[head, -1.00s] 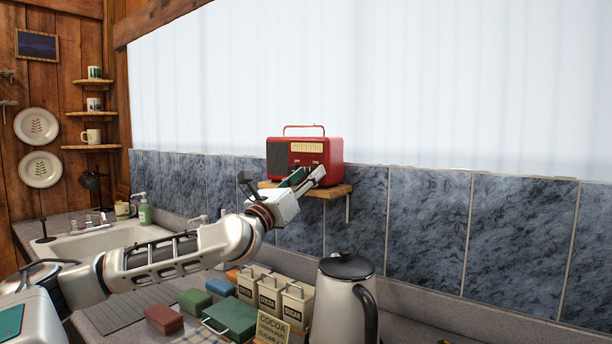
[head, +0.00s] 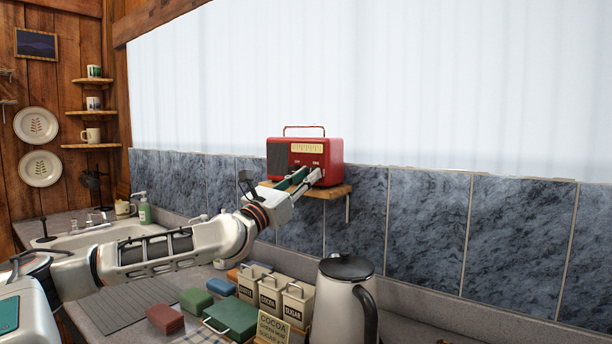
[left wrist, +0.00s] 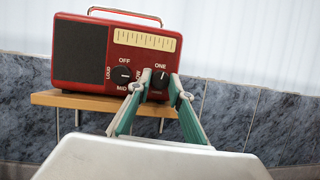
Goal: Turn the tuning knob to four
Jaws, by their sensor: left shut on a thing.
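The red radio (head: 335,152) stands on a small wooden shelf against the tiled wall, with a pale dial strip and a dark speaker grille. In the left wrist view its black tuning knob (left wrist: 160,80) is at the right, under the word ONE. A small pale mark shows on the knob near its top; its exact angle is hard to read. My left gripper (head: 310,174) reaches up to the radio's front, its fingers on either side of the tuning knob, shut on it. The fingers hide the other labels around that knob. My right gripper is not in view.
A second black knob (left wrist: 121,75), marked OFF, LOUD and MID, sits close left of my fingers. The wooden shelf (head: 335,191) lies just under the radio. A kettle (head: 342,300), several canisters and colored boxes stand on the counter below my arm.

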